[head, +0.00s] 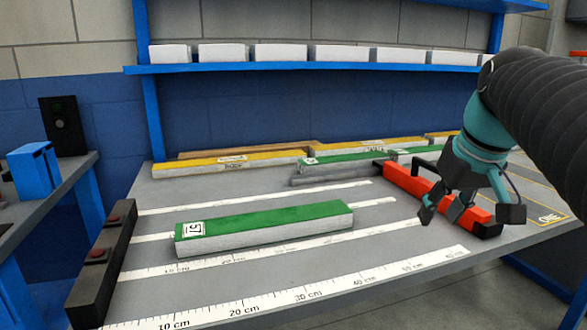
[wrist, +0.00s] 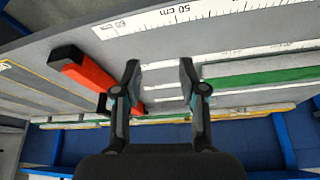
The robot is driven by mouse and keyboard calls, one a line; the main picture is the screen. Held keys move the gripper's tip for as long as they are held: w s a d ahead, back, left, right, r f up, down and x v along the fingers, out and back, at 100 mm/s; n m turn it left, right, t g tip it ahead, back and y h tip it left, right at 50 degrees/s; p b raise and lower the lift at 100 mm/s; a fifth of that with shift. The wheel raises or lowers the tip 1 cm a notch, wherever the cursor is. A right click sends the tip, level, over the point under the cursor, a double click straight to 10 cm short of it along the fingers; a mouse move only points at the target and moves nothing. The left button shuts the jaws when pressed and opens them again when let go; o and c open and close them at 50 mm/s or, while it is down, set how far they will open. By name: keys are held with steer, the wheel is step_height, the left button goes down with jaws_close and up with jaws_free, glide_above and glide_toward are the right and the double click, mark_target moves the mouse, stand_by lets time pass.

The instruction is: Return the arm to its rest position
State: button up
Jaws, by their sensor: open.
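My gripper (head: 468,208) is at the right side of the table in the head view, above the grey top and close to a red bar with black ends (head: 408,184). In the wrist view my gripper (wrist: 158,75) has its two fingers wide apart with nothing between them. The red bar also shows in the wrist view (wrist: 90,75), to the left of the fingers. In the head view the gripper hides part of the bar. I cannot tell whether they touch.
A green-topped panel (head: 265,222) lies mid-table between printed rulers (head: 290,295). Yellow panels (head: 230,162) and another green panel (head: 345,158) lie at the back. A blue shelf (head: 310,68) with several white boxes hangs above. A black stop block (head: 103,260) lines the left edge.

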steer(key=s+a+f, duration=0.4)
steer(key=s+f, duration=0.2)
steer(key=f, duration=0.4)
steer(key=s+a+f+m+t, duration=0.1)
steer(key=s+a+f, duration=0.3)
steer(key=s+f, duration=0.3)
step_height(320, 180, down, 3)
steer(key=shift+f, duration=0.1)
